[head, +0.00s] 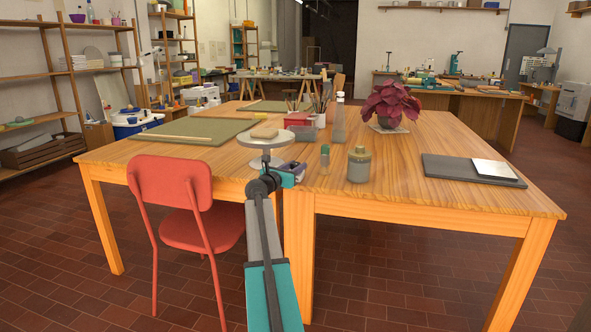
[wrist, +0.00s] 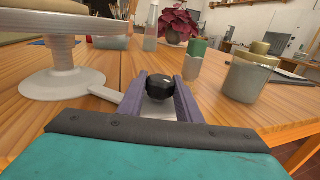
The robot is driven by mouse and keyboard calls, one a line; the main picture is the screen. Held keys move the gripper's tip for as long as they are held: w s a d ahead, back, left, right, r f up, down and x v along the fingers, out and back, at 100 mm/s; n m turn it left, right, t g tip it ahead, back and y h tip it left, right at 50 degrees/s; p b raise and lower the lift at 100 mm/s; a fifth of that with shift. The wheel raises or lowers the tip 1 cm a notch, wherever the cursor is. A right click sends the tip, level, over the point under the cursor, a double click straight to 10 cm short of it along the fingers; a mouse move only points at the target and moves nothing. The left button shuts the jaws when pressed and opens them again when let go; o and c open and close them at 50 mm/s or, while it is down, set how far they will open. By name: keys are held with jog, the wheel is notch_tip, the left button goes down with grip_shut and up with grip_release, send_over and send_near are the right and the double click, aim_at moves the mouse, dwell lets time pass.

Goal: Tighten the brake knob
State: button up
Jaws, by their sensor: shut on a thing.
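The banding wheel (head: 267,141) stands near the front edge of the wooden table, with a pale round head on a stem and a wide foot. In the wrist view its stem and foot (wrist: 62,83) are at the left, and a flat metal bar runs from the foot toward my fingers. The black brake knob (wrist: 159,88) sits between the two fingers of my gripper (wrist: 160,95), which is shut on it. In the head view my gripper (head: 292,169) is at the wheel's foot, and the knob is hidden there by my arm.
A tan piece (head: 264,132) lies on the wheel head. A green-topped bottle (head: 325,159) and a lidded jar (head: 359,165) stand close on the right. A grey board (head: 450,170) lies further right. A red chair (head: 190,200) stands in front at the left.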

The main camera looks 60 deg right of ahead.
jog(key=m+g, duration=0.1)
jog(key=g, duration=0.1)
jog(key=m+g, duration=0.1)
jog(key=g, duration=0.1)
jog(key=m+g+y, duration=0.1)
jog(key=m+g, duration=0.1)
jog(key=shift+w+d+r+p, duration=0.2)
jog(key=shift+w+p, duration=0.05)
jog(key=shift+p, duration=0.1)
jog(key=shift+s+m+g+y, duration=0.15)
jog(key=shift+m+g+y, duration=0.55)
jog(key=shift+m+g, duration=0.8)
jog(key=shift+a+g, duration=0.15)
jog(key=shift+g, duration=0.25)
jog(key=o, duration=1)
jog(key=shift+f, duration=0.1)
jog(key=shift+o, duration=0.2)
jog(key=shift+a, duration=0.1)
jog(key=p+v, duration=0.2)
jog(key=v, duration=1.1)
jog(key=shift+w+a, duration=0.2)
jog(key=shift+w, duration=0.05)
jog(key=shift+s, duration=0.1)
